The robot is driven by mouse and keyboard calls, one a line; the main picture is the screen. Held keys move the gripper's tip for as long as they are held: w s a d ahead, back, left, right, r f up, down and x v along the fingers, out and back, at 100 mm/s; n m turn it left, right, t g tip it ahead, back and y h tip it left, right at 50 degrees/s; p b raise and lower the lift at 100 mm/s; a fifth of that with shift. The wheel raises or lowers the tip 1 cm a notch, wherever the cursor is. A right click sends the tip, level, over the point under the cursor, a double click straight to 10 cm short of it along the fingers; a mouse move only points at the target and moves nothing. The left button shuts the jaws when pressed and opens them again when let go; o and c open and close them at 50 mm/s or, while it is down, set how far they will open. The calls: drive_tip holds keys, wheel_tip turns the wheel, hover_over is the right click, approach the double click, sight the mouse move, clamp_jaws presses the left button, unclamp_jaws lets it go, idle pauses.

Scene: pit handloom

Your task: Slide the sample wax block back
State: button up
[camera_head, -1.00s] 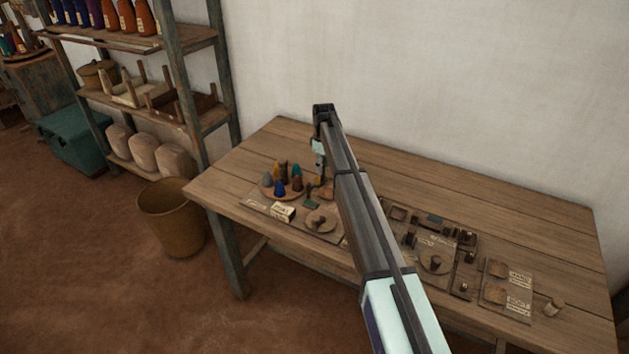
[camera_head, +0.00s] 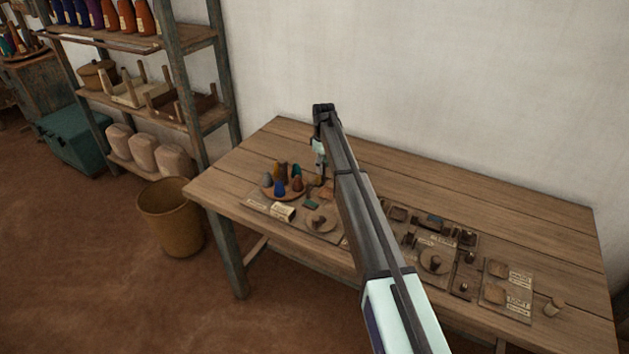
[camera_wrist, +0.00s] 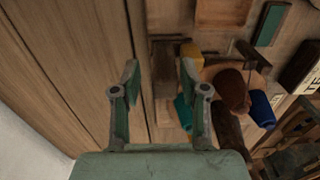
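My gripper (camera_wrist: 158,80) is open, its two fingers apart over the table in the wrist view. In the head view my gripper (camera_head: 321,172) hangs over the back left part of the table, beside the plate of coloured cones. A small brown block (camera_wrist: 166,78) lies between and beyond the fingers in the wrist view; I cannot tell whether it is wax. An orange-brown block (camera_head: 326,193) lies just in front of the gripper in the head view and may be the brown square (camera_wrist: 224,11) in the wrist view. I cannot tell which is the sample block.
A round plate (camera_head: 293,195) of several coloured cones stands close to the gripper. A green tile (camera_head: 311,204) and a white label block (camera_head: 282,213) lie nearby. Boards with small parts (camera_head: 435,245) fill the front right. The back of the table (camera_head: 450,185) is clear.

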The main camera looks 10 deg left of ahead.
drive_tip(key=shift+o, duration=0.8)
drive_tip(key=shift+r, duration=0.15)
drive_tip(key=shift+r+p, duration=1.2)
drive_tip(key=shift+r, duration=1.95)
